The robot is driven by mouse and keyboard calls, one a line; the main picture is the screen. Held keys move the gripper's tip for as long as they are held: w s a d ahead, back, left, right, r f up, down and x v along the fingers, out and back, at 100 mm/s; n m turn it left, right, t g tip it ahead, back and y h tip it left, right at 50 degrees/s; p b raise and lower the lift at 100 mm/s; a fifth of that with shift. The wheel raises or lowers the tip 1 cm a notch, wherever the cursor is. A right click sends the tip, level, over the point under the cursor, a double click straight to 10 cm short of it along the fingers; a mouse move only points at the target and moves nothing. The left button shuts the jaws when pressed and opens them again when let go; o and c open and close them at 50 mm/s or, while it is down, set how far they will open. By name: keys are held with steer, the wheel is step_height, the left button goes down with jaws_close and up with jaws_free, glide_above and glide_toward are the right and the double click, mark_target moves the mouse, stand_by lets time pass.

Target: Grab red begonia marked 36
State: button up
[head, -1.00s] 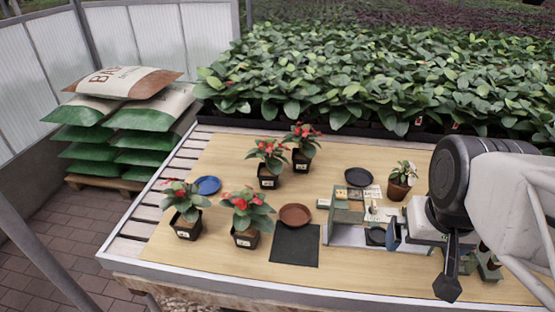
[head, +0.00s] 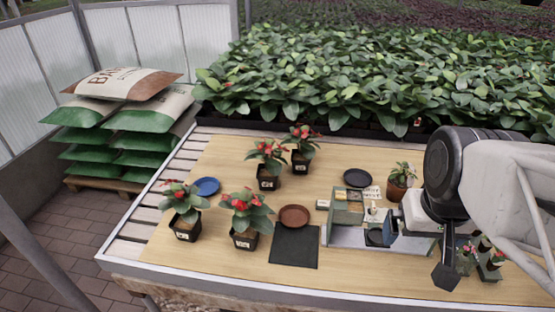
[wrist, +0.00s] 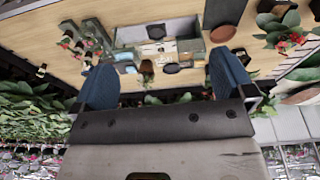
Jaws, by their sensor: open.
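Several red-flowered begonias in black pots with white labels stand on the table: a left one (head: 184,208), a front one (head: 246,217), a back one (head: 268,162) and a farthest one (head: 302,147). The label numbers are too small to read, so I cannot tell which is 36. My gripper (head: 391,231) is at the right, near the grey tray and well apart from these begonias. In the wrist view my gripper (wrist: 165,78) has its two blue fingers wide apart with nothing held. A red-flowered plant (wrist: 284,32) shows at the right of that view.
A grey tray (head: 345,236), a dark mat (head: 295,247), a brown saucer (head: 294,216), a blue saucer (head: 207,186) and a black saucer (head: 357,178) lie on the table. A terracotta-potted plant (head: 398,184) and small potted plants (head: 490,257) are at the right. The table's left front is clear.

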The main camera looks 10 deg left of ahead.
steer(key=w+a+n, duration=0.3)
steer(key=w, duration=0.5)
steer(key=w+a+n, duration=0.2)
steer(key=w, duration=0.6)
steer(key=n+g, duration=0.3)
steer(key=n, duration=1.1)
glide_above(267, 174)
steer(key=f, duration=2.5)
steer(key=shift+d+f, duration=0.2)
steer(key=shift+f, duration=0.2)
steer(key=shift+w+a+f, duration=0.15)
steer(key=shift+a+f, duration=0.05)
steer(key=shift+f, duration=0.05)
steer(key=shift+f, duration=0.1)
steer(key=shift+f, duration=1.15)
steer(key=shift+f, duration=0.15)
